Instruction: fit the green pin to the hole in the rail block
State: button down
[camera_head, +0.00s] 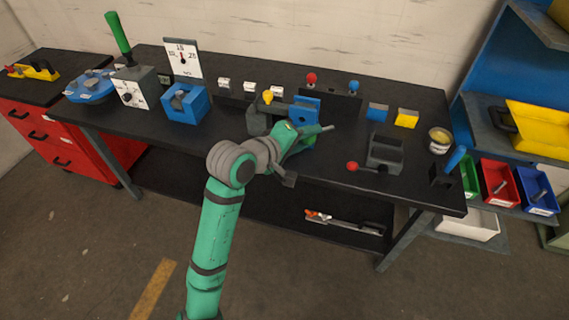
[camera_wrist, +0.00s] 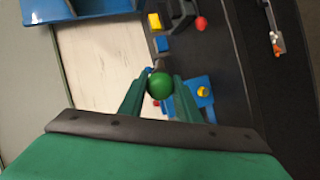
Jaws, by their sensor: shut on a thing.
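My gripper (camera_wrist: 159,80) is shut on the green pin (camera_wrist: 160,86), whose round green head shows between the two fingers in the wrist view. The pin's shank is hidden behind its head. In the head view my gripper (camera_head: 316,131) is over the front middle of the bench, and the pin cannot be made out there. A dark block (camera_head: 344,102) behind it carries a red-headed pin (camera_head: 311,78) and a blue-headed pin (camera_head: 354,86); it looks like the rail block. Its free hole cannot be seen. The pin appears apart from it.
A blue fixture (camera_head: 306,102) and a yellow knob (camera_head: 267,97) stand close behind my gripper. A grey vise (camera_head: 385,150) with a red-knobbed handle is to the right. Blue (camera_head: 377,112) and yellow (camera_head: 407,118) blocks and a tin (camera_head: 439,139) stand further right.

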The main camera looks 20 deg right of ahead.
jog(key=w+a+f+n+t+y, duration=0.1)
jog(key=a+f+n+t, duration=0.4)
jog(key=f+t, duration=0.3)
jog(key=shift+w+a+f+y, duration=0.3)
jog(key=shift+a+f, duration=0.1)
jog(key=shift+f, duration=0.9)
jog(key=shift+d, duration=0.1)
jog(key=shift+x, duration=2.85)
jog(key=shift+w, duration=0.1)
jog(key=shift+s+d+r, duration=0.1)
jog(key=shift+s+d, duration=0.15)
jog(key=shift+s, duration=0.05)
jog(key=shift+w+a, duration=0.3)
jog(key=shift+a, duration=0.15)
